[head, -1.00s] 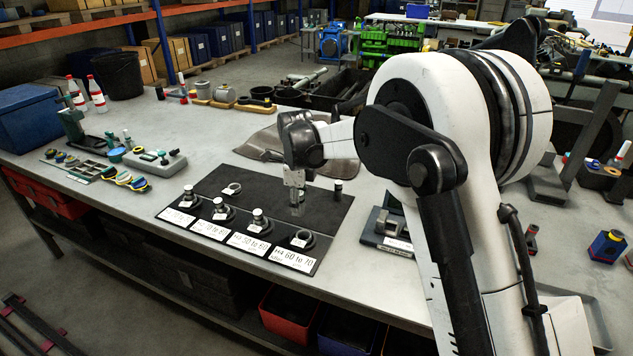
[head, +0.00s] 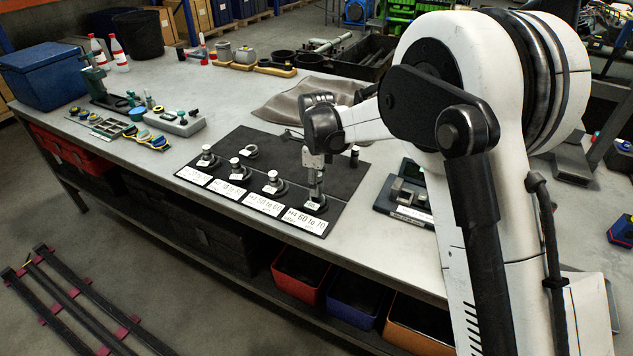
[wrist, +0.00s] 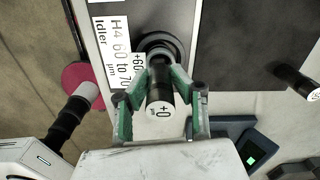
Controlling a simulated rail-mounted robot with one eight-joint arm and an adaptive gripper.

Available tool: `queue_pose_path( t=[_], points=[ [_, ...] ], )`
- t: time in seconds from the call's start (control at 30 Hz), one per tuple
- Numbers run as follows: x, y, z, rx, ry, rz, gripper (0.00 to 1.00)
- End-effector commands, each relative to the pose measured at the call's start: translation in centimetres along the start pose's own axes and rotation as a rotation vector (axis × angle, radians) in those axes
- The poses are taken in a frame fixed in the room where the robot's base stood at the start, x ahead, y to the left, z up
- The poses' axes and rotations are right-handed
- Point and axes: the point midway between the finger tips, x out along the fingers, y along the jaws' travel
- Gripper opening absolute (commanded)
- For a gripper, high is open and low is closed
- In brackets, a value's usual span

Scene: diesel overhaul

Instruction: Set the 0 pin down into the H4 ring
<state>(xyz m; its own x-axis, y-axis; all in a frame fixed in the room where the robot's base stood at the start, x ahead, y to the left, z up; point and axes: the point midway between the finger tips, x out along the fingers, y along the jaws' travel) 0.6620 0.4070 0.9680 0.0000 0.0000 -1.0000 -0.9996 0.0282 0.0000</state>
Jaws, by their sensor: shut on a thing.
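The 0 pin (wrist: 160,110) is a dark cylinder with a white end marked "+0", held between the green-padded fingers of my gripper (wrist: 160,92) in the wrist view. In the head view my gripper (head: 315,172) is above the H4 ring (head: 317,206), at the front right of the black mat. The dark H4 ring (wrist: 158,44) also shows in the wrist view, beside the label reading "H4 60 to 70" (wrist: 122,50). The pin's lower end is over the ring and partly hidden; I cannot tell whether it has entered the bore.
Other rings with pins, such as the H3 ring (head: 275,187), stand to the left on the mat (head: 290,155). A separate pin (head: 354,155) stands at the mat's back right. A dark fixture (head: 408,196) is right of the mat.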

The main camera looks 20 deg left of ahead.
Motion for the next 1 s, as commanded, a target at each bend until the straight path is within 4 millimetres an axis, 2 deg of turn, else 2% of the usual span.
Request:
queue_pose_path(
  t=[0.6, 1.0],
  points=[
    [3.9, 0.0, 0.0, 0.0, 0.0, 0.0, 0.0],
    [4.9, 0.1, -0.1, 0.0, 0.003, 0.005, 0.0]
  ],
)
